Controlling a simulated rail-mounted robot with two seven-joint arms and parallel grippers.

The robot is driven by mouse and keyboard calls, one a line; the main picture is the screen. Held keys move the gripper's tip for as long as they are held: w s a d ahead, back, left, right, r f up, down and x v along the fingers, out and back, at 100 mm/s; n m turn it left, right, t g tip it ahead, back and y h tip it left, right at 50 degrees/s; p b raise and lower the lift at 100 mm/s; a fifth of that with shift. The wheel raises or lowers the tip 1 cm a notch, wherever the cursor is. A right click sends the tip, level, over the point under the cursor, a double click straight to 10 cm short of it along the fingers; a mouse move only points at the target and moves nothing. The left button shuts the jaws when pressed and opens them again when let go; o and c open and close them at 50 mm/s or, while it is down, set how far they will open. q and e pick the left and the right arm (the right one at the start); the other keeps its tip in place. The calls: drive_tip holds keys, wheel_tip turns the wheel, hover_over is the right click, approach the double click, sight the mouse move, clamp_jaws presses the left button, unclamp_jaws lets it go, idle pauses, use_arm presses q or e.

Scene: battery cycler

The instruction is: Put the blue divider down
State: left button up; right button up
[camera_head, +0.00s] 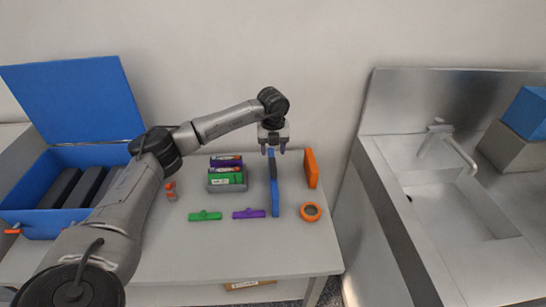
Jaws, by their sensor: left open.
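The blue divider (274,188) stands on edge on the grey table, a thin upright panel seen nearly edge-on. It is just right of the grey holder and left of the orange panel. My left gripper (273,150) is over the far end of the divider, pointing down. Its two fingers are apart, one on each side of the divider's top. I cannot tell whether the fingers touch it. My right gripper is not in view.
A grey holder (228,188) carries green and purple items. A green piece (205,216), a purple piece (249,213), an orange ring (311,212) and an orange panel (311,168) are on the table. An open blue box (40,222) is left; a sink (450,210) is right.

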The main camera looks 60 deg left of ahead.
use_arm(q)
drive_tip(key=w+d+f+m+t+h, duration=0.2)
drive_tip(key=w+d+h, duration=0.1)
drive_tip(key=d, duration=0.7)
drive_tip(key=w+d+f+m+t+h, duration=0.1)
drive_tip(key=w+d+f+m+h, duration=0.15)
drive_tip(key=d, duration=0.75)
drive_tip(key=s+d+r+n+t+h, duration=0.15)
drive_tip(key=d+t+h, duration=0.3)
drive_tip(key=d, duration=0.45)
drive_tip(key=s+d+r+n+t+h, duration=0.15)
drive_tip(key=d+t+h, duration=0.3)
drive_tip(key=d, duration=0.55)
drive_tip(key=s+a+f+n+t+y, duration=0.1)
drive_tip(key=s+a+f+n+y, duration=0.2)
drive_tip(key=s+f+n+y, duration=0.6)
drive_tip(key=s+a+f+n+y, duration=0.35)
drive_tip(key=n+y, duration=0.35)
drive_tip(key=n, duration=0.6)
drive_tip(key=s+d+f+g+h, duration=0.1)
drive_tip(key=s+f+g, duration=0.2)
drive_tip(key=s, duration=0.6)
drive_tip(key=s+d+f+n+g, duration=0.1)
drive_tip(key=s+f+g, duration=0.2)
drive_tip(key=s+g, duration=0.3)
drive_tip(key=s, duration=0.4)
drive_tip(key=shift+d+h, duration=0.2)
drive_tip(key=shift+h, duration=0.15)
